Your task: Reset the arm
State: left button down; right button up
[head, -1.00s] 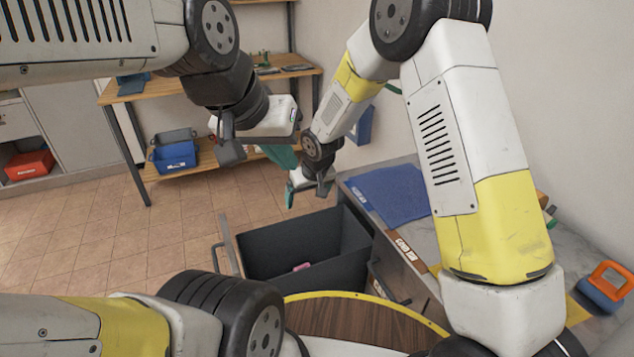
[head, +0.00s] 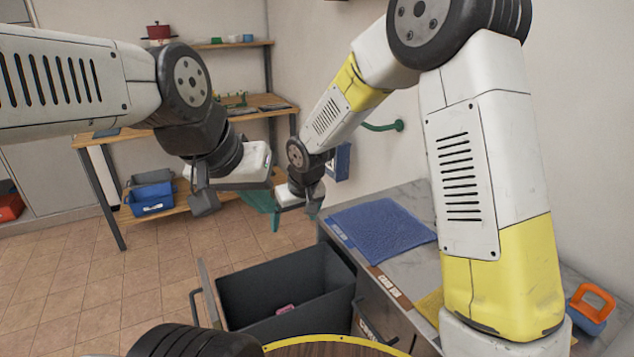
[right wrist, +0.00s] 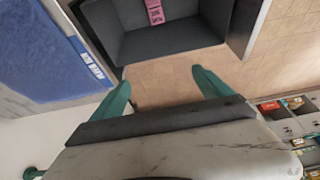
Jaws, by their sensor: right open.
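My right arm comes in from the right in the head view. Its gripper (head: 300,196) hangs near the middle, above and behind the open dark bin (head: 345,272). In the right wrist view its teal fingers (right wrist: 163,88) are wide apart with only floor between them. My left gripper (head: 235,180) hangs just left of it in the head view. Its fingers are partly hidden, so I cannot tell whether it is open. A pink labelled item (head: 285,309) lies inside the bin and also shows in the right wrist view (right wrist: 154,12).
A counter (head: 335,205) with a blue mat (head: 382,227) stands right of the bin. An orange-and-blue object (head: 592,308) lies at its near right. A wooden shelf unit (head: 108,138) holds a blue crate (head: 150,200) at the back. The tiled floor at left is clear.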

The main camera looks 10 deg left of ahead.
jog(key=s+d+r+m, duration=0.2)
jog(key=d+r, duration=0.7)
jog(key=d, duration=0.1)
jog(key=s+d+r+m, duration=0.1)
jog(key=s+d+r, duration=0.2)
jog(key=s+d, duration=0.3)
jog(key=s+d+r+m+t, duration=0.1)
jog(key=s+d+r+m, duration=0.1)
jog(key=s+d, duration=0.4)
jog(key=s+d+r+m+t, duration=0.1)
jog(key=s+d+r, duration=0.4)
jog(key=s, duration=0.3)
jog(key=shift+d, duration=0.4)
jog(key=shift+w+a+r, duration=0.1)
